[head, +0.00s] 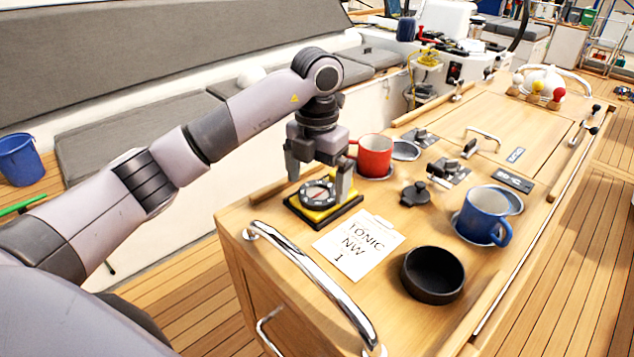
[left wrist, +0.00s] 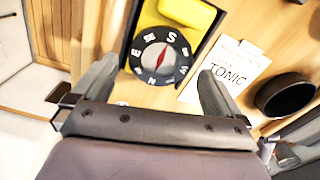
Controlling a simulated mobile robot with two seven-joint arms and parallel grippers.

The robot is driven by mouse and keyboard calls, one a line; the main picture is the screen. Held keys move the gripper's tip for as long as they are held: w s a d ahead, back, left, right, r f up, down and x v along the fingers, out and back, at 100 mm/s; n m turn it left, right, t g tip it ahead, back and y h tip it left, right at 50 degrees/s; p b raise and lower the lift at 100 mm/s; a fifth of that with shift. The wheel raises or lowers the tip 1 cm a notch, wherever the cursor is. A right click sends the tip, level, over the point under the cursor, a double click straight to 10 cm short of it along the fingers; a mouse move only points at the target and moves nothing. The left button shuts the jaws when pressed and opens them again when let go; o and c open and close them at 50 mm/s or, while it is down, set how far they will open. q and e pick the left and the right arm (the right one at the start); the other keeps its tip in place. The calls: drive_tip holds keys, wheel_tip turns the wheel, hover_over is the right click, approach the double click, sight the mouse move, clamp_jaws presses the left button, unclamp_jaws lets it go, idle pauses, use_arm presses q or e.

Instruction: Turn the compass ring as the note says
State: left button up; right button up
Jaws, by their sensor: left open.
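The compass (head: 319,194) has a black ring with white letters on a yellow body in a black base, near the table's front left corner. In the left wrist view the compass ring (left wrist: 160,56) shows S at upper right and E at left, with a red and white needle. The note (head: 358,245) lies flat to its right and reads "TONIC", "NW" and "1"; part of it shows in the left wrist view (left wrist: 226,70). My left gripper (head: 318,184) is open above the compass, one finger on each side of the ring. I cannot tell whether they touch it. My right gripper is not in view.
A red mug (head: 375,156) stands just behind the compass. A black bowl (head: 433,275) and a blue mug (head: 483,215) stand to the right. A chrome rail (head: 310,275) runs along the front edge. A small black knob (head: 415,194) is mid-table.

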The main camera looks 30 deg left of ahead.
use_arm(q)
drive_tip(key=shift+f, duration=0.85)
drive_tip(key=c, duration=1)
drive_tip(key=shift+m, duration=0.3)
drive_tip(key=m+b, duration=0.1)
drive_tip(key=m, duration=0.2)
drive_tip(key=shift+a, duration=0.1)
drive_tip(key=m+b, duration=0.1)
drive_tip(key=m, duration=0.4)
drive_tip(key=shift+w, duration=0.1)
drive_tip(key=shift+m, duration=0.3)
